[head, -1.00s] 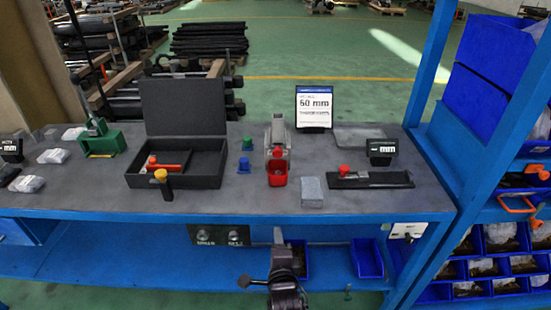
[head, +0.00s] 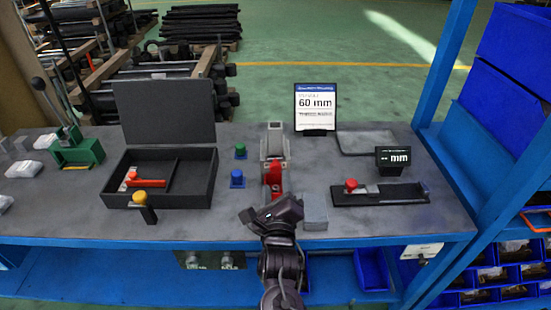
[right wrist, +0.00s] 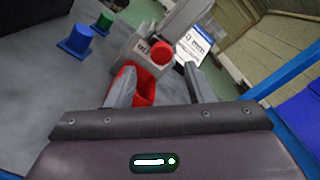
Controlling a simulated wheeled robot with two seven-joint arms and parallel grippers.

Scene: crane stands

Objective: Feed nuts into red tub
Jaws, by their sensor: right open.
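The red tub (head: 273,187) stands on the bench in front of the grey dispenser (head: 274,143). My right gripper (head: 270,212) is at the bench's front edge, just in front of the tub and partly covering it. In the right wrist view the open gripper (right wrist: 155,88) points at the red tub (right wrist: 147,86), which shows between and beyond the fingers; contact cannot be told. A round red knob (right wrist: 162,52) sits on the dispenser's front above the tub. No nuts can be made out. My left gripper is out of view.
A grey block (head: 314,218) stands close right of my gripper. Blue (head: 237,178) and green (head: 240,150) knobbed pieces stand left of the dispenser. An open black case (head: 190,187) lies left, a black fixture (head: 380,194) right. A 60 mm sign (head: 315,108) stands behind.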

